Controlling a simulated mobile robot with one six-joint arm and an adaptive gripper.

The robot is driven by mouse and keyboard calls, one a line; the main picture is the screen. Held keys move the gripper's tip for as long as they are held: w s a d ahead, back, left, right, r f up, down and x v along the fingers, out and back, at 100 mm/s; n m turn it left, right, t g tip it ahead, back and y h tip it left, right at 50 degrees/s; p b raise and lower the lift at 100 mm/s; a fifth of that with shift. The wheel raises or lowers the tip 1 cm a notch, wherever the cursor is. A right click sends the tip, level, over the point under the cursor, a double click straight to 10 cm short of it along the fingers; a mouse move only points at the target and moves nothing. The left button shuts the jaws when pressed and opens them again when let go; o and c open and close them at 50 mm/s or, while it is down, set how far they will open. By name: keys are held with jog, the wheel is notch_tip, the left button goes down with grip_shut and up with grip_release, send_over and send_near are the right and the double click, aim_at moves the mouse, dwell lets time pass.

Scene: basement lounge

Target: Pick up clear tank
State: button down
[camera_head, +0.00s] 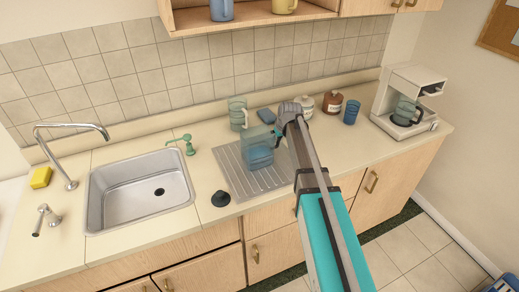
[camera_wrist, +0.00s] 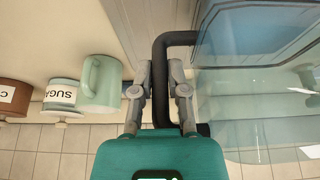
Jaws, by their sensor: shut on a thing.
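The clear tank (camera_head: 258,152) is see-through and bluish, with a black handle (camera_wrist: 158,60). In the head view it is at my gripper, over the ridged metal drainboard (camera_head: 230,168); I cannot tell whether it touches the board. In the wrist view the clear tank (camera_wrist: 255,100) fills the right side. My gripper (camera_wrist: 160,75) has a finger on each side of the handle and is shut on it. In the head view my gripper (camera_head: 281,128) is partly hidden by the wrist.
A sink (camera_head: 140,190) lies left, with a black stopper (camera_head: 221,198) near the drainboard. A shelf (camera_head: 250,16) hangs above.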

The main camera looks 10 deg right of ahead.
jog(key=shift+r, duration=0.25)
notch_tip(320, 180, up, 3)
jog(key=p, duration=0.3)
jog(key=s+a+r+p, duration=0.3)
jog(key=s+r+p, duration=0.6)
jog(key=s, duration=0.4)
jog(key=shift+s+a+r+p, duration=0.15)
jog(key=shift+s+r+p, duration=0.1)
jog(key=shift+p, duration=0.25)
dwell(0.4)
